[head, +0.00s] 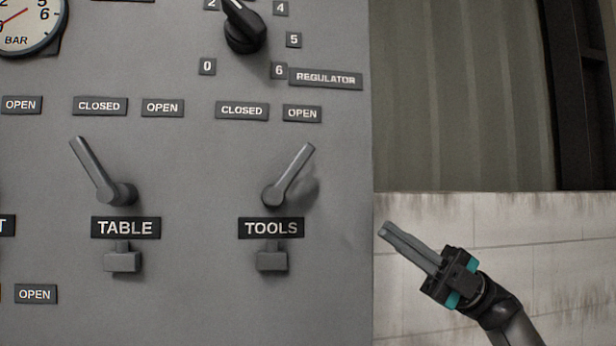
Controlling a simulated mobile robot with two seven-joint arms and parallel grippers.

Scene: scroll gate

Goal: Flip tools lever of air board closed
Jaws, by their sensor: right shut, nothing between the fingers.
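The tools lever (289,178) is a grey handle on the air board (190,185), above the black TOOLS label (271,228). It tilts up and to the right, toward the OPEN plate (302,113). The CLOSED plate (242,111) is up and to the left of it. My right gripper (384,229) is at the right of the board's edge, lower than the lever and apart from it. Its fingers are together, empty, and point up and left. My left gripper is not in view.
The table lever (92,172) stands left of the tools lever and tilts up-left toward its own CLOSED plate (100,106). A black regulator knob (243,29) and a gauge (25,22) are higher up. Small grey blocks (272,260) stick out below the labels. A block wall is behind my gripper.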

